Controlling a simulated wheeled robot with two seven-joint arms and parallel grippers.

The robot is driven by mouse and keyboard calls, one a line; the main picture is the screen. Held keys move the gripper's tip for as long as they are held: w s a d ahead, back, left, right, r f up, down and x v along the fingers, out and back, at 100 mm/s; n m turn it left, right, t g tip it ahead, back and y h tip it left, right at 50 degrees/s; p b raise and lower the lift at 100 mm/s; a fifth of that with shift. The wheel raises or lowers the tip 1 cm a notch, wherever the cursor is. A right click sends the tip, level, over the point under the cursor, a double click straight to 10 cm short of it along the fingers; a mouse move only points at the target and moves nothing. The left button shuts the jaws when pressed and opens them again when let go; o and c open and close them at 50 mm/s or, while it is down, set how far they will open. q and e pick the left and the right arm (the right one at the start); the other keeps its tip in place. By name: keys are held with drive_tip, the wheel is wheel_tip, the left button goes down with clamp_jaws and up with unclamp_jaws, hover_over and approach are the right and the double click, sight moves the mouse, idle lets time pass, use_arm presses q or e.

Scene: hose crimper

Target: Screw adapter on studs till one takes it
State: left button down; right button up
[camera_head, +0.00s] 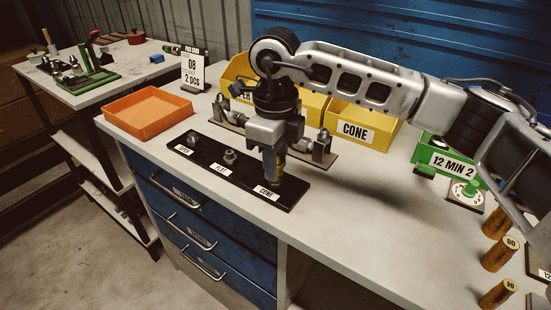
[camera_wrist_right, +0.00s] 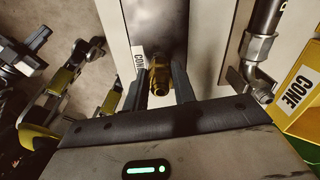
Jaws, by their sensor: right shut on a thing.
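My right gripper (camera_head: 274,157) points straight down and is shut on a brass adapter (camera_wrist_right: 159,78). The adapter is upright over the right end of the black stud board (camera_head: 214,166), behind the CONE label. The stud there is hidden, so I cannot tell whether the adapter is on it. The left stud (camera_head: 192,138) and the middle FLAT stud (camera_head: 230,157) stand bare. In the right wrist view the adapter sits between the two dark fingers, with the board (camera_wrist_right: 158,25) beyond it.
Behind the board, hose fittings (camera_head: 321,146) stand on a brown plate, close to the gripper. Yellow bins (camera_head: 385,132) stand behind it. An orange tray (camera_head: 150,112) is at left. Brass cylinders (camera_head: 500,255) and a green box (camera_head: 440,160) are at right. The bench front edge is clear.

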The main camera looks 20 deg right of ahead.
drive_tip(key=m, duration=1.1)
drive_tip(key=shift+f+m, duration=0.1)
drive_tip(key=shift+m, duration=0.2)
drive_tip(key=o, duration=0.6)
drive_tip(key=shift+m, duration=1.1)
drive_tip(key=o, duration=0.5)
